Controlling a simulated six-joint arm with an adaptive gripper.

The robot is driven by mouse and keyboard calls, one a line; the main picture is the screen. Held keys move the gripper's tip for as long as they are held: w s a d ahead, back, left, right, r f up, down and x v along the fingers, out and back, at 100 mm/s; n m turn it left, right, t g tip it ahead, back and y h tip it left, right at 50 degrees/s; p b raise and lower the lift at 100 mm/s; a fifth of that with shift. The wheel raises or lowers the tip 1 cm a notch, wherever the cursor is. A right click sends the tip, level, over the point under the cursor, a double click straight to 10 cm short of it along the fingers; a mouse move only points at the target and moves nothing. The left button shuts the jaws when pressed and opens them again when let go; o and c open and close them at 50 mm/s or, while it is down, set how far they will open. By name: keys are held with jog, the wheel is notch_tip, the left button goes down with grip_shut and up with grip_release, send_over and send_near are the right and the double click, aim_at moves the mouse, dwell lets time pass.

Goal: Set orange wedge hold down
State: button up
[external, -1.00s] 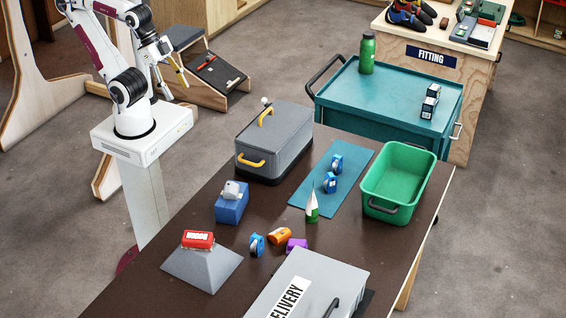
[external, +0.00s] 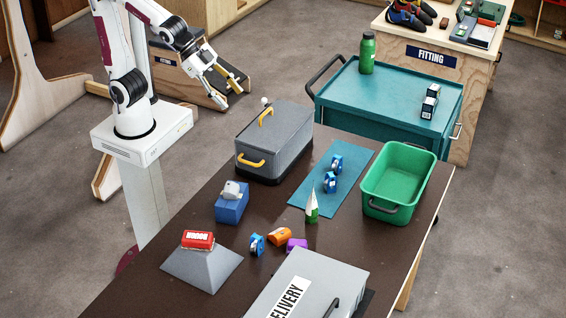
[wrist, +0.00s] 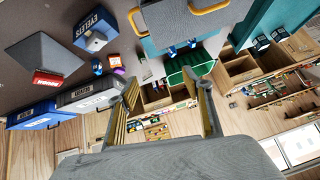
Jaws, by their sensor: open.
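The orange wedge hold (external: 279,236) lies on the dark brown table (external: 262,204), between a blue hold (external: 257,245) and a purple hold (external: 296,245). It is close to the purple hold; I cannot tell if they touch. In the wrist view a small orange patch shows beside the purple hold (wrist: 119,70). My gripper (external: 232,96) is open and empty, high up and well away from the orange hold, left of the grey lidded box. Its two fingers (wrist: 166,95) are spread in the wrist view with nothing between them.
The grey box (external: 273,140) with yellow handles stands behind. A teal mat (external: 312,187) carries blue holds and the green bin (external: 372,200) is right. A grey pyramid (external: 190,266) with a red block, a blue box (external: 231,207) and a delivery box (external: 325,277) surround the holds.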

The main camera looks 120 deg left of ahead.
jog(key=w+d+f+m+t, duration=0.1)
jog(key=w+d+f, duration=0.1)
jog(key=w, duration=0.7)
jog(key=m+h, duration=0.5)
jog(key=h, duration=0.3)
send_over(280, 231)
jog(key=s+a, duration=0.2)
jog(key=s, duration=0.2)
notch_tip(280, 231, down, 19)
jog(key=shift+w+a+r+t, duration=0.1)
jog(key=shift+r+t, duration=0.1)
jog(key=shift+t, duration=0.2)
jog(key=shift+f, duration=2.95)
jog(key=shift+f, duration=0.1)
